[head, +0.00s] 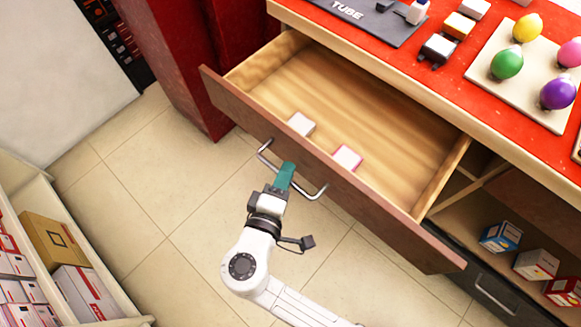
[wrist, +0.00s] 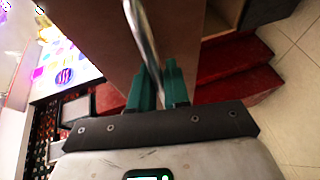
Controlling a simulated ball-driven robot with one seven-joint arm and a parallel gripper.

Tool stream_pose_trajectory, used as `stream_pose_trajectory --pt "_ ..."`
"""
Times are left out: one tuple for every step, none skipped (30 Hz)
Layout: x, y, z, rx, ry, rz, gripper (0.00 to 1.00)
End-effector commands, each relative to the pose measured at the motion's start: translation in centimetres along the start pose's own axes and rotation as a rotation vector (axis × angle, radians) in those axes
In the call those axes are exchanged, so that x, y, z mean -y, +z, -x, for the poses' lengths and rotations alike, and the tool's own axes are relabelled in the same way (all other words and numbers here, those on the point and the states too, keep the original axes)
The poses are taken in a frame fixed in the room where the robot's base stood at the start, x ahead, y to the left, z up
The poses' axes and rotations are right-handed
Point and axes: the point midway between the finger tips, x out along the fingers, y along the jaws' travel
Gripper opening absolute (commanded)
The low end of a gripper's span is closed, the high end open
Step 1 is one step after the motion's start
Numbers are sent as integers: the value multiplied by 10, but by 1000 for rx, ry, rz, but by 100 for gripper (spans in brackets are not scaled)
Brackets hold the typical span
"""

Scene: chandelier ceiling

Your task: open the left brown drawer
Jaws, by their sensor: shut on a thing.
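The brown drawer (head: 330,170) stands pulled well out of the red-topped counter in the head view. Its pale wooden inside shows, with two small boxes in it: a white one (head: 301,123) and a white one with a pink edge (head: 346,157). The curved metal handle (head: 308,194) is on its brown front. My gripper (head: 285,178) is at the middle of the handle, its green fingers shut on it. In the wrist view the handle (wrist: 143,40) runs between the two green fingers (wrist: 160,88), close to the brown drawer front (wrist: 100,45).
The counter top (head: 440,85) holds a dark mat and a board (head: 515,80) with coloured balloon-like shapes. An open shelf at lower right holds small boxes (head: 500,237). A shelf of cartons (head: 55,245) stands at left. Tiled floor (head: 150,190) is clear between.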

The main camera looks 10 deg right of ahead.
Motion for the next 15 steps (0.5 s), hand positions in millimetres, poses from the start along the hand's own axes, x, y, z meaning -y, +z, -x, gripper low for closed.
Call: stream_pose_trajectory --pt "2 0 0 1 -3 1 0" --pt "2 0 1 1 -3 1 0" --pt "2 0 1 1 -3 1 0" --pt "2 0 1 1 -3 1 0" --pt "2 0 1 1 -3 1 0" --pt "2 0 1 1 -3 1 0" --pt "2 0 1 1 -3 1 0" --pt "2 0 1 1 -3 1 0" --pt "2 0 1 1 -3 1 0" --pt "2 0 1 1 -3 1 0" --pt "2 0 1 1 -3 1 0" --pt "2 0 1 1 -3 1 18" --pt "2 0 0 1 -3 1 21" --pt "2 0 0 1 -3 1 24" --pt "2 0 0 1 -3 1 28"
